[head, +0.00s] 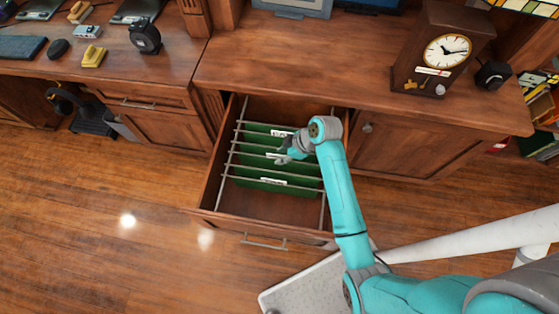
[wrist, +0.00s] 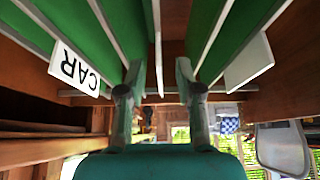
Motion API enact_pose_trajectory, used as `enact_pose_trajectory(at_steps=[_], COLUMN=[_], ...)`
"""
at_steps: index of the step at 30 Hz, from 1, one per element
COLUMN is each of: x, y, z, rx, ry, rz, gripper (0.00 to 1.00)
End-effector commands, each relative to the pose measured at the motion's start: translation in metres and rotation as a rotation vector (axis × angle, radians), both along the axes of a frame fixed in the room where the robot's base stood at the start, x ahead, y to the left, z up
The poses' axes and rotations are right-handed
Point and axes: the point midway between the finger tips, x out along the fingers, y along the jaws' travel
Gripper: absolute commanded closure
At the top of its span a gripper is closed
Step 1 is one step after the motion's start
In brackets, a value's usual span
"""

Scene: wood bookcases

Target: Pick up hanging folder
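Green hanging folders (head: 262,166) hang in a row on metal rods inside an open wooden drawer (head: 270,204). Several show, with white label tabs (head: 273,181). My gripper (head: 284,158) is over the middle of the row, its fingers pointing at the folders. In the wrist view, my two fingertips (wrist: 158,72) are apart with a gap between them. A thin pale rod (wrist: 157,40) runs in line with this gap; whether it lies between the tips is unclear. A green folder with a tab reading "CAR" (wrist: 75,68) is at left, and another folder (wrist: 228,35) is at right.
The drawer's side walls enclose the row, and its front has a metal handle (head: 264,241). A brown clock (head: 440,50) stands on the cabinet top (head: 300,75). A desk (head: 110,55) with small items is at left.

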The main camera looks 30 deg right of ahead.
Motion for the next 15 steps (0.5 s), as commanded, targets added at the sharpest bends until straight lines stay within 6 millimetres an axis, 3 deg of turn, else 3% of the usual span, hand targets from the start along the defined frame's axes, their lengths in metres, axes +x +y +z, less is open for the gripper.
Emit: enact_pose_trajectory(at_steps=[6,14,15], x=[0.008,0.009,0.009], y=[0.010,0.011,0.011], z=[-0.020,-0.023,-0.023], rx=[0.000,0.000,0.000], ry=[0.000,0.000,0.000], rz=[0.001,0.000,0.000], gripper=[0.65,0.65,0.70])
